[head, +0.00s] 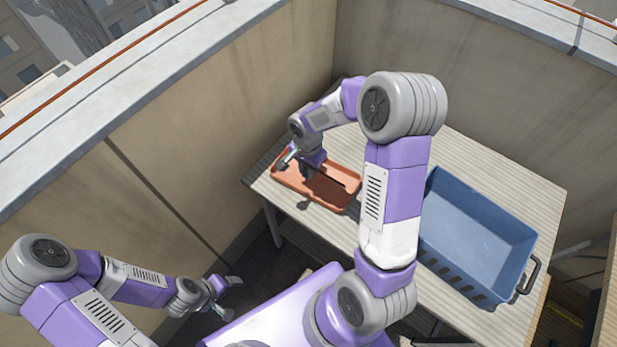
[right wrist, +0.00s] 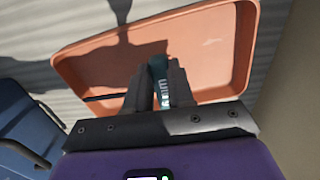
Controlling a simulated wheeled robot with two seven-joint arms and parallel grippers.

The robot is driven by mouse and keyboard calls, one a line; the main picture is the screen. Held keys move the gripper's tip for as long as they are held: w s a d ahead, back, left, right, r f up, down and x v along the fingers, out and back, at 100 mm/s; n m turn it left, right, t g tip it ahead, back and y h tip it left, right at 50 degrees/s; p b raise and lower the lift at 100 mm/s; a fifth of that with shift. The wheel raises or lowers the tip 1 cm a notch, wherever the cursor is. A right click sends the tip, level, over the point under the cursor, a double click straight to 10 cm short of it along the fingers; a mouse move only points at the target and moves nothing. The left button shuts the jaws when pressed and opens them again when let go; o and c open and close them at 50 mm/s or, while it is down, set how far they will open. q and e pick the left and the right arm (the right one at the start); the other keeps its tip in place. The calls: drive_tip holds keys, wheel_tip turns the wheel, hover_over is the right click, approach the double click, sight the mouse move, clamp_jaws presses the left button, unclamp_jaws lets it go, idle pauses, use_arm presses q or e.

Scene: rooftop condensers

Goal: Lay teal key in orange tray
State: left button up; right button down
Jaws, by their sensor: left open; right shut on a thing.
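The orange tray (head: 330,196) lies on the table's left part in the head view, and it fills the upper middle of the right wrist view (right wrist: 100,65). My right gripper (head: 304,172) is over the tray. In the right wrist view my right gripper (right wrist: 162,85) is shut on the teal key (right wrist: 160,68), of which a narrow teal piece shows between the fingers. I cannot tell whether the key touches the tray floor. The key is hidden in the head view. My left gripper (head: 229,296) is open and empty, low at the left, away from the table.
A blue crate (head: 480,225) with a dark handle stands on the table (head: 460,150) to the right of the tray. Tan parapet walls (head: 240,120) close in the left and back of the table. Bare table top lies behind the crate.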

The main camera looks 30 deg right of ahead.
wheel_tip(320, 180, down, 4)
drive_tip(key=shift+r+b, duration=0.1)
drive_tip(key=shift+b, duration=0.5)
drive_tip(key=c, duration=1)
unclamp_jaws()
